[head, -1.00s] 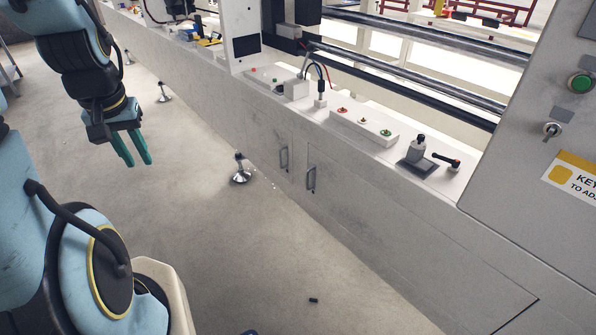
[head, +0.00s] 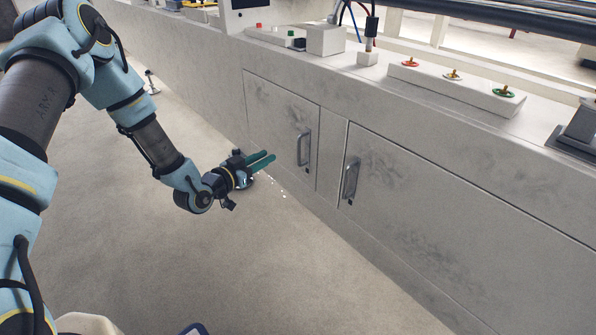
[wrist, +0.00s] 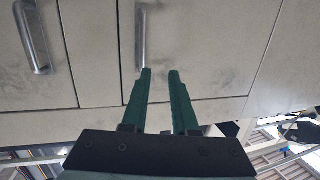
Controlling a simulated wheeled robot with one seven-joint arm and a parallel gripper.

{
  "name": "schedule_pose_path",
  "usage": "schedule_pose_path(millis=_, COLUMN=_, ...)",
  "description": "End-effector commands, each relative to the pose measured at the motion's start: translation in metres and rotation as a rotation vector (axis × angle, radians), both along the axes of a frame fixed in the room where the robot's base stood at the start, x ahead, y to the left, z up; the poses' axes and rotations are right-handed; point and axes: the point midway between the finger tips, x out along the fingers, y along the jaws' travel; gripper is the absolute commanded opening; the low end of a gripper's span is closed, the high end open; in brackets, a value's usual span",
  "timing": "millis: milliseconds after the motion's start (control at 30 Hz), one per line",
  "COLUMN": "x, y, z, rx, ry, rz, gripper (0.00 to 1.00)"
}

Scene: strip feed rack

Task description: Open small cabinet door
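The small cabinet door (head: 280,120) is the left of two doors in the machine's front and looks shut in the head view. Its grey bar handle (head: 304,149) stands near the door's right edge. My gripper (head: 268,158) is to the left of this handle, with its green fingers pointing towards the door and apart from the handle. In the wrist view the small door (wrist: 205,50) and its handle (wrist: 141,38) lie beyond the fingertips. My gripper (wrist: 160,72) has its two fingers apart with nothing between them.
A larger door (head: 450,210) with its own handle (head: 351,180) is to the right; that handle also shows in the wrist view (wrist: 33,38). A ledge above carries a block with coloured knobs (head: 453,80). The concrete floor (head: 270,270) in front is clear.

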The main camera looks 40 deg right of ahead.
Motion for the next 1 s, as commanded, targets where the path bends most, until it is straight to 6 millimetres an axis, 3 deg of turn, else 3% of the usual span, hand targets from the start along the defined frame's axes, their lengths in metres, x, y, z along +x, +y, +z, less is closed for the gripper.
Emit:
schedule_pose_path(millis=33, x=-0.010, y=-0.006, z=-0.018, rx=-0.040, ry=0.003, rz=-0.016, gripper=0.27)
schedule_pose_path(millis=233, x=-0.025, y=-0.018, z=-0.024, rx=-0.123, ry=0.001, rz=-0.037, gripper=0.27)
schedule_pose_path(millis=367, x=-0.024, y=-0.032, z=-0.023, rx=-0.129, ry=-0.002, rz=-0.041, gripper=0.27)
schedule_pose_path(millis=800, x=-0.013, y=-0.106, z=-0.024, rx=-0.126, ry=0.001, rz=-0.037, gripper=0.27)
schedule_pose_path(millis=1000, x=-0.011, y=-0.121, z=-0.022, rx=-0.125, ry=0.001, rz=-0.037, gripper=0.27)
